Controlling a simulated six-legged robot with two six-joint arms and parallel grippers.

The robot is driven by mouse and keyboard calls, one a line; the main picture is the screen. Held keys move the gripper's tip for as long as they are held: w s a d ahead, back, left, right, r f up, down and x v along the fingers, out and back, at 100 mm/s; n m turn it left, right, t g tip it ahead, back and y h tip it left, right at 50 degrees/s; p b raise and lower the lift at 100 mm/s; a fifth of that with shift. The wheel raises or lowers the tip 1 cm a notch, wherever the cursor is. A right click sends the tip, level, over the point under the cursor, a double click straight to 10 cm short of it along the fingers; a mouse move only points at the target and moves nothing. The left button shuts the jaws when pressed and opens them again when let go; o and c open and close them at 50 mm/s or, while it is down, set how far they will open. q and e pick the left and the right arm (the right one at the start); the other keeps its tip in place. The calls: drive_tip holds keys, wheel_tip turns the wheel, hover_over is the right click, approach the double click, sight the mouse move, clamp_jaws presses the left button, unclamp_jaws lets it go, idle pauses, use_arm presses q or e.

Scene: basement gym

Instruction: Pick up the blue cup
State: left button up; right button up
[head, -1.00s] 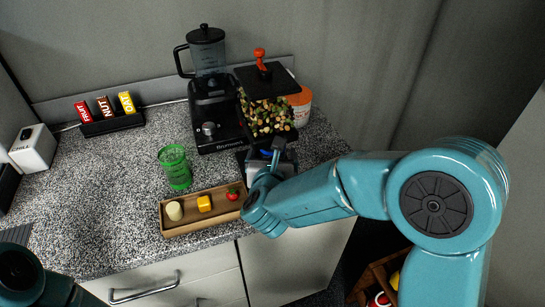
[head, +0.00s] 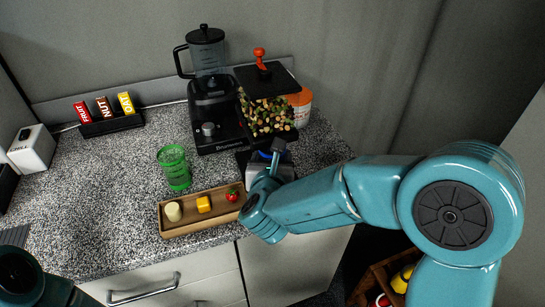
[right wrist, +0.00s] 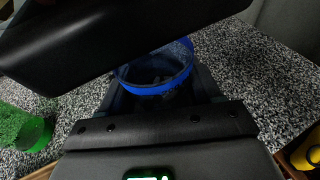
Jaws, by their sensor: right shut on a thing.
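The blue cup (right wrist: 158,72) shows in the right wrist view between the fingers of my right gripper, with its open rim toward the camera. In the head view only a small blue patch of the cup (head: 263,155) shows, and the gripper hides the rest. My right gripper (head: 268,160) is shut on the cup, at the counter in front of the dispenser. I cannot tell whether the cup touches the surface below it. A dark part of my left gripper (head: 15,236) shows at the left edge, and its fingertips are not clear.
A green cup (head: 174,167) stands left of my right gripper on the speckled counter (head: 110,190). A wooden tray (head: 186,230) with small foods lies in front. A blender (head: 208,90) and a dispenser (head: 268,115) stand behind.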

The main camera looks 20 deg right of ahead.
drive_tip(key=s+a+b, duration=0.1)
drive_tip(key=s+a, duration=0.2)
drive_tip(key=s, duration=0.4)
drive_tip(key=s+a+b, duration=0.1)
drive_tip(key=s+a, duration=0.1)
drive_tip(key=s, duration=0.6)
drive_tip(key=shift+s+a+b, duration=0.3)
drive_tip(key=shift+a+b, duration=0.05)
drive_tip(key=shift+a, duration=0.05)
